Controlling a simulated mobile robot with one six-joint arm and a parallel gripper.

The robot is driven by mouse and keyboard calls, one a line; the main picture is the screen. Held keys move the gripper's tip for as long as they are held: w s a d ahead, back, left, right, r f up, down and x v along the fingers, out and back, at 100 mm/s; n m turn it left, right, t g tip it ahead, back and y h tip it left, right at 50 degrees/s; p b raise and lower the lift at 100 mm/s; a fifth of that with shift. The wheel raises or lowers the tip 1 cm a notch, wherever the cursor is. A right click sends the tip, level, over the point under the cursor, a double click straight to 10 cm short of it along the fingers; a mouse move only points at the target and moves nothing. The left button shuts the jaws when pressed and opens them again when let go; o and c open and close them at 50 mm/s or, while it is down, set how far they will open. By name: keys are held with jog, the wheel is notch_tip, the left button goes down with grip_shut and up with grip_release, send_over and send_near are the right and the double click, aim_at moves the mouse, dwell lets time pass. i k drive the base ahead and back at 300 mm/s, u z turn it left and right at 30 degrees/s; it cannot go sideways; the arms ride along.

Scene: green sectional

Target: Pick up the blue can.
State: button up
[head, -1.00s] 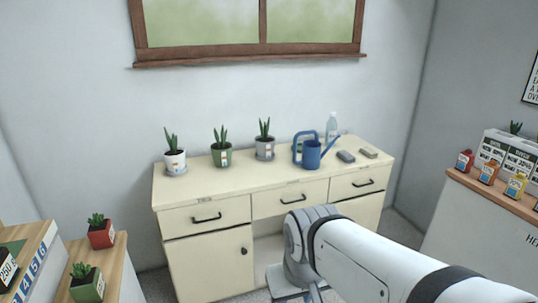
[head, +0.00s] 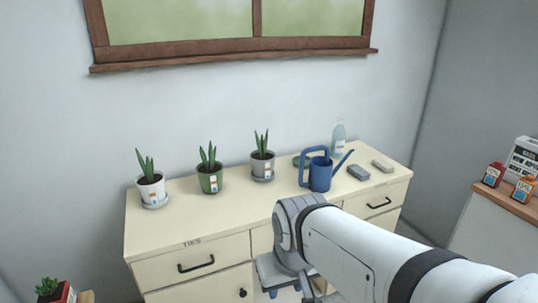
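The blue can is a watering can (head: 320,175) with a looped handle on its left and a long spout pointing up to the right. It stands upright on the cream cabinet top (head: 225,212), right of the middle. My arm reaches in from the lower right, in front of the cabinet. Its wrist is below and in front of the can, clearly apart from it. My gripper's fingers are hidden or cut off at the bottom of the picture, so its opening does not show.
Three potted plants, white (head: 152,188), green (head: 209,177) and grey (head: 262,165), stand left of the can. The cabinet's front strip is clear.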

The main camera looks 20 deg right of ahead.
aim_at(321, 174)
jog(key=u, duration=0.05)
jog(key=i, duration=1.2)
jog(key=u, duration=0.05)
